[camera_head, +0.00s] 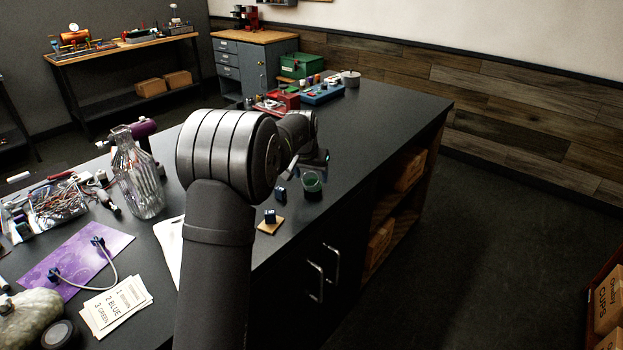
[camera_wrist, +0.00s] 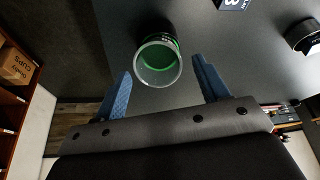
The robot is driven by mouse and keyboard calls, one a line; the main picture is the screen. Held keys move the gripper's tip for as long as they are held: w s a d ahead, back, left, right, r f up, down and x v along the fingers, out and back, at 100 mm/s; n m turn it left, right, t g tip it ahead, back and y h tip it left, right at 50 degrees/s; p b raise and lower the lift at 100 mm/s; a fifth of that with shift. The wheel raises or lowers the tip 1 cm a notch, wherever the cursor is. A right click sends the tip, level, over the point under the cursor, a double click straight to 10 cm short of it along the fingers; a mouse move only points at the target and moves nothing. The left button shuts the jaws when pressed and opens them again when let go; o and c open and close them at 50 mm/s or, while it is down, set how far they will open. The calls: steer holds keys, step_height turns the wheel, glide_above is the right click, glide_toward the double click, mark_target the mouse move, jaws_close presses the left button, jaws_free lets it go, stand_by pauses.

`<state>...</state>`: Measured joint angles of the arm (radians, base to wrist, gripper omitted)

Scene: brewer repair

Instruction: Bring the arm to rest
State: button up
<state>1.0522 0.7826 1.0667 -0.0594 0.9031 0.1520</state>
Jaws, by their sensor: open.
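My gripper (camera_wrist: 162,68) is open, its two blue fingers apart in the wrist view. A small clear cup with green inside (camera_wrist: 158,62) is between and just ahead of the fingertips there, with space visible on both sides. I cannot tell how far below the fingers it is. In the head view the green cup (camera_head: 312,184) stands on the dark bench near its right edge. My gripper (camera_head: 308,160) is just beyond it there, partly hidden by my arm. My arm reaches over the bench from the front.
Small dark blocks (camera_head: 280,194) stand near the cup, one on a wooden tile (camera_head: 271,226). A glass carafe (camera_head: 138,178) stands left of my arm. A purple mat (camera_head: 78,262) and printed cards (camera_head: 116,305) lie in front. A red box and blue tray (camera_head: 322,94) are farther back.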

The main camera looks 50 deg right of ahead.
mark_target(312, 179)
steer(key=v, duration=0.9)
steer(key=shift+a+r, duration=0.1)
steer(key=x, duration=1.2)
step_height(312, 179, up, 3)
steer(key=shift+r, duration=0.45)
steer(key=shift+s+r, duration=0.3)
steer(key=shift+s, duration=0.15)
steer(key=shift+w, duration=0.1)
